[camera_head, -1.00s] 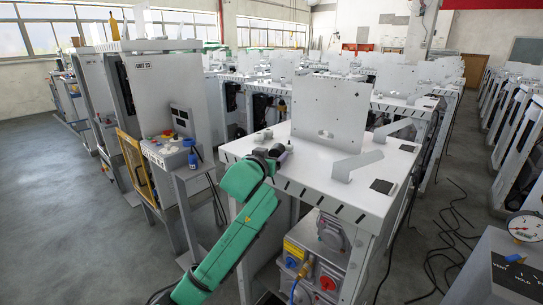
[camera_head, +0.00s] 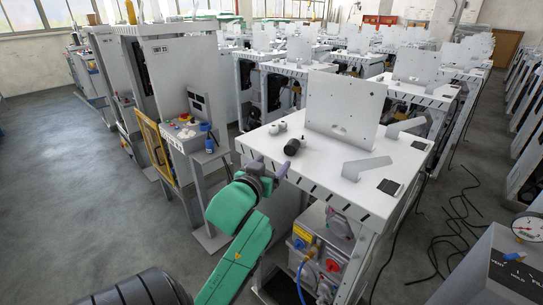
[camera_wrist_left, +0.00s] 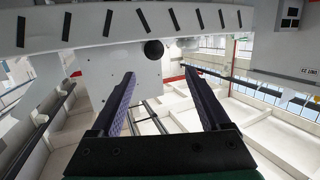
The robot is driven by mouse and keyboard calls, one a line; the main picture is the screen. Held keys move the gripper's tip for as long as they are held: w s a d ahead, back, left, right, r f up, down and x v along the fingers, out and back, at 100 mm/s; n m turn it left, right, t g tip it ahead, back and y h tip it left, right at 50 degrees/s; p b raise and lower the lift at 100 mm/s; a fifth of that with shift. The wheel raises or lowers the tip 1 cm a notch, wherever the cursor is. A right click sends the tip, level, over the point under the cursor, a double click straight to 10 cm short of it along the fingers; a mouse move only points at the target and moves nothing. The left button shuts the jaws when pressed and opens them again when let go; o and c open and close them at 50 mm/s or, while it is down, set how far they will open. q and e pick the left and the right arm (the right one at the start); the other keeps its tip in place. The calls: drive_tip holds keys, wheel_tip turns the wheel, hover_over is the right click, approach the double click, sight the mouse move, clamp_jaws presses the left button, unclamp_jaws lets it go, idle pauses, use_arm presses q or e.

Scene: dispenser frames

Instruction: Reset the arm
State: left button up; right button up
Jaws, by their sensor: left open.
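My left gripper (camera_head: 270,167), on the green arm, is at the front left edge of the white workbench (camera_head: 325,180). In the left wrist view the two fingers of my left gripper (camera_wrist_left: 163,75) stand wide apart with nothing between them. A black cylinder (camera_head: 292,147) lies on the bench top, a little beyond the fingertips and apart from them. In the left wrist view its dark round end (camera_wrist_left: 153,49) shows past the fingers, by the slotted bench edge. My right gripper is not in view.
An upright white plate (camera_head: 345,108) and an angled bracket (camera_head: 366,166) stand on the bench. Sockets (camera_head: 330,262) are below it. A grey cabinet with a control box (camera_head: 192,135) is to the left. Cables lie on the right floor; the left floor is open.

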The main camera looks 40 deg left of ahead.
use_arm(q)
drive_tip(key=shift+w+f, duration=0.1)
drive_tip(key=shift+f, duration=0.05)
drive_tip(key=s+d+f+m+g+h, duration=0.2)
drive_tip(key=d+f+g, duration=0.15)
drive_tip(key=f, duration=0.35)
drive_tip(key=s+d+f+m+g+h, duration=0.1)
drive_tip(key=d+f+g+h, duration=0.1)
drive_tip(key=d+f, duration=0.35)
drive_tip(key=s+d+f+m+g+h, duration=0.35)
drive_tip(key=s+d+f+g, duration=0.35)
drive_tip(key=s+f, duration=0.55)
wheel_tip(320, 180, down, 27)
drive_tip(key=b, duration=0.4)
drive_tip(key=s+a+f+g+b, duration=0.1)
drive_tip(key=s+a+f+b, duration=0.1)
drive_tip(key=s+f, duration=1.5)
drive_tip(key=shift+s+f+m+y+b, duration=0.2)
drive_tip(key=shift+f+m+y+b, duration=0.15)
drive_tip(key=shift+f+y, duration=0.1)
